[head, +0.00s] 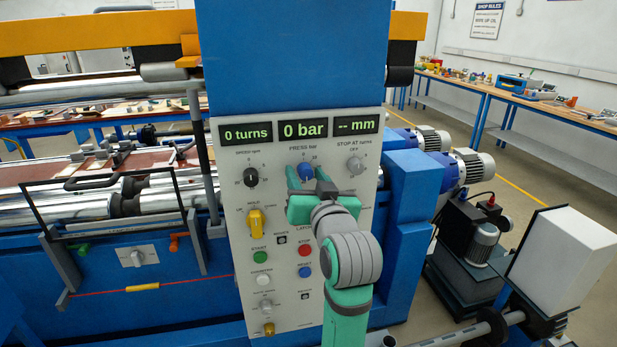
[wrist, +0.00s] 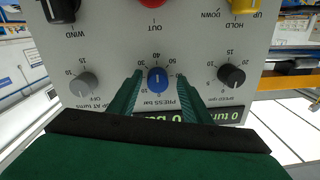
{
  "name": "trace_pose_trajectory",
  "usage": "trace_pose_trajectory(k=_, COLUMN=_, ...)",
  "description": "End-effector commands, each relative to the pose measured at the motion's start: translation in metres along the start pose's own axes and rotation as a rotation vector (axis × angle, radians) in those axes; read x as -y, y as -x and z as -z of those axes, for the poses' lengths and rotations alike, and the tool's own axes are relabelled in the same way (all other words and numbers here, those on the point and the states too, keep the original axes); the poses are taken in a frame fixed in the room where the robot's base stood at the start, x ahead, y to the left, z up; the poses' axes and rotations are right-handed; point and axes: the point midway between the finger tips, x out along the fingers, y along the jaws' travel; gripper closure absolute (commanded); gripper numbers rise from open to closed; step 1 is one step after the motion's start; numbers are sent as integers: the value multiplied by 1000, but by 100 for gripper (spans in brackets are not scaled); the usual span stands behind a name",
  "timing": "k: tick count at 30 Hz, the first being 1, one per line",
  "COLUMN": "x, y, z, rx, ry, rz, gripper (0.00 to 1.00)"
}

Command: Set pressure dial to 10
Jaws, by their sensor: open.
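The pressure dial is a blue round knob (head: 306,170) labelled PRESS bar, in the upper middle of the grey control panel (head: 228,160). The display above it (head: 303,130) reads 0 bar. In the wrist view, which is upside down, the blue knob (wrist: 157,80) carries a white line that runs roughly up and down the picture, with a 0 mark beside it on the display side. My gripper (head: 306,174) is open, with one green finger on each side of the knob. In the wrist view the fingers (wrist: 159,76) stand apart from the knob with visible gaps.
A black speed knob (head: 250,177) and a grey stop knob (head: 356,165) flank the pressure dial. A yellow selector (head: 255,222), a green button (head: 260,257) and a red button (head: 304,249) sit lower on the panel. Steel rollers (head: 75,205) lie left.

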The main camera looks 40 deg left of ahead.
Motion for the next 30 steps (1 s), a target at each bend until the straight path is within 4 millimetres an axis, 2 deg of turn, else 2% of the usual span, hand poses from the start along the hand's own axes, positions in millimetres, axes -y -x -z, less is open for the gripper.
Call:
trace_pose_trajectory(k=2, x=-2, y=1, z=1, rx=-1, ry=0, rz=-3, gripper=55)
trace_pose_trajectory(k=7, x=-4, y=2, z=1, rx=-2, ry=0, rz=-6, gripper=96)
trace_pose_trajectory(k=19, x=-5, y=3, z=2, rx=-1, ry=50, rz=-7, gripper=97)
trace_pose_trajectory(k=30, x=-4, y=2, z=2, rx=6, ry=319, rz=-8, gripper=97)
